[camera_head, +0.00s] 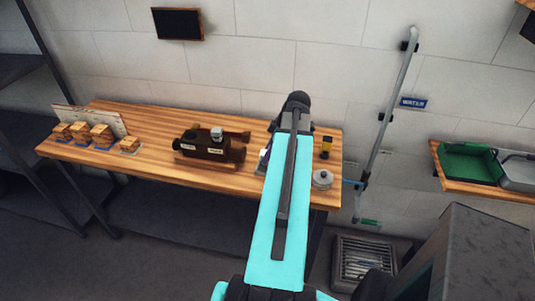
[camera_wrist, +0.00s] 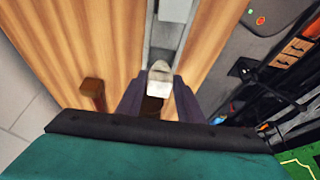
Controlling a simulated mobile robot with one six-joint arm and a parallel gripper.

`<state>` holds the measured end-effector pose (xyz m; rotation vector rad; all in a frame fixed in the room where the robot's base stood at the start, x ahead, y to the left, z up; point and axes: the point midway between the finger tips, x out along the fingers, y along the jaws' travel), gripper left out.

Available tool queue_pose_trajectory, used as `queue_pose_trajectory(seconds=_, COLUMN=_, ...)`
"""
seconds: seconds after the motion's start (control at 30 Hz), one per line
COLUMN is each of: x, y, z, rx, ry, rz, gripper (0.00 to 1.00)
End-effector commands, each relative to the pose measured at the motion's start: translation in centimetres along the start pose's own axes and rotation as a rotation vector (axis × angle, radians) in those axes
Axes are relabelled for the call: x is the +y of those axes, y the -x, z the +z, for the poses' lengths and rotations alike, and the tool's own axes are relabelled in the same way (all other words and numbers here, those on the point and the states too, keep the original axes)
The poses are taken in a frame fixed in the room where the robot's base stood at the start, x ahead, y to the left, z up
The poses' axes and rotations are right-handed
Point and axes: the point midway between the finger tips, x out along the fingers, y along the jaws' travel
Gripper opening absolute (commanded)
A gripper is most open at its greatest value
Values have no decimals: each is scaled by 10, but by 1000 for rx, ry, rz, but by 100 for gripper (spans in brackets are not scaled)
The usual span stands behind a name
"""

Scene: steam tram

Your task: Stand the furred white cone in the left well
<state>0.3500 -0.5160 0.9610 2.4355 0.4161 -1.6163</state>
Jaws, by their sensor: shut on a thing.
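In the wrist view my gripper (camera_wrist: 159,88) is shut on a pale whitish piece, apparently the white cone (camera_wrist: 159,74), with a brown part below it between the dark fingers. Its fur cannot be made out. In the head view my arm hides most of the gripper, and a small white patch (camera_head: 263,154) shows just left of the arm. A dark brown block (camera_head: 205,147) with two pale labels and a grey piece (camera_head: 217,133) on top stands on the table, left of my arm. Its wells cannot be made out clearly.
The wooden table (camera_head: 160,122) holds several small wooden blocks (camera_head: 101,133) at the left end. A round metal tin (camera_head: 322,179) and a yellow-black item (camera_head: 326,147) stand right of my arm. A green tray (camera_head: 468,163) sits on a wall shelf at right.

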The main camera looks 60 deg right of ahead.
Motion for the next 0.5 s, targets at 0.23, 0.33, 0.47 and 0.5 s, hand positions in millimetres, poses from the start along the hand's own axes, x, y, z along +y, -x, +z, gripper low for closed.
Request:
queue_pose_trajectory(seconds=0.23, x=0, y=-12, z=5, rx=1, ry=0, rz=0, gripper=2)
queue_pose_trajectory(seconds=0.33, x=0, y=-16, z=7, rx=1, ry=0, rz=0, gripper=2)
queue_pose_trajectory(seconds=0.47, x=0, y=-22, z=10, rx=1, ry=-1, rz=-1, gripper=2)
queue_pose_trajectory(seconds=0.5, x=0, y=-23, z=10, rx=1, ry=-1, rz=-1, gripper=2)
